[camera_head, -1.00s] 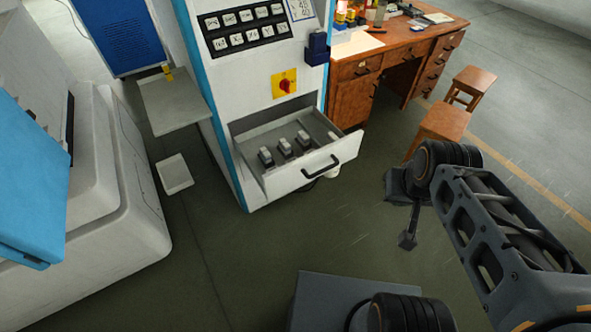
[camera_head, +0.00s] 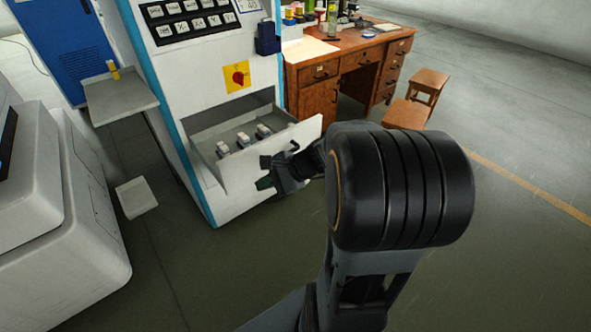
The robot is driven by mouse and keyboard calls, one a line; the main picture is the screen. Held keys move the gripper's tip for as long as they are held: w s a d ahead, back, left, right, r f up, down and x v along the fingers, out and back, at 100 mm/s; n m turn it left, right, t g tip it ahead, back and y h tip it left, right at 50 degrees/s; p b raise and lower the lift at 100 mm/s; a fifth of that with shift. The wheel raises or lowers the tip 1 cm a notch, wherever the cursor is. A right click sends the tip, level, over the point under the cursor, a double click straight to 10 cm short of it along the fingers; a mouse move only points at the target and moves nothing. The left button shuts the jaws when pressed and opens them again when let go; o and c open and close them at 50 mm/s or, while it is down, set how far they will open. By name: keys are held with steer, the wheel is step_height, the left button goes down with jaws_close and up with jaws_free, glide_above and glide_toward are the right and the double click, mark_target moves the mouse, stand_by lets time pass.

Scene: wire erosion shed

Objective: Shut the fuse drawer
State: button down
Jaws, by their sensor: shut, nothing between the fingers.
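The fuse drawer (camera_head: 243,190) is a white-fronted drawer low in the white and blue cabinet (camera_head: 206,84). It is pulled out, and its grey inside shows with several fuses (camera_head: 243,138) standing in it. My gripper (camera_head: 268,172) is shut and empty, in front of the drawer's front panel near the middle. I cannot tell whether the fingertips touch the panel. My arm fills the lower middle and right of the view.
A grey side shelf (camera_head: 120,97) juts out left of the cabinet, with a white tray (camera_head: 137,197) on the floor below. A wooden desk (camera_head: 346,58) and two stools (camera_head: 407,113) stand behind at the right. The floor in front of the cabinet is clear.

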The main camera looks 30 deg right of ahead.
steer(key=w+d+f+m+t+h+b, duration=0.35)
steer(key=d+f+m+t+b, duration=0.2)
steer(key=d+m, duration=0.5)
steer(key=w+d+f+m+t+h+b, duration=0.2)
steer(key=d+f+m+t+h+b, duration=0.35)
steer(key=d, duration=0.75)
steer(key=w+a+f+m+y, duration=0.1)
steer(key=w+y, duration=0.1)
steer(key=w, duration=1)
steer(key=shift+w+a+f+m+t+b, duration=0.15)
steer(key=shift+w+a+m+t+b, duration=0.1)
steer(key=shift+a+m+t+b, duration=0.15)
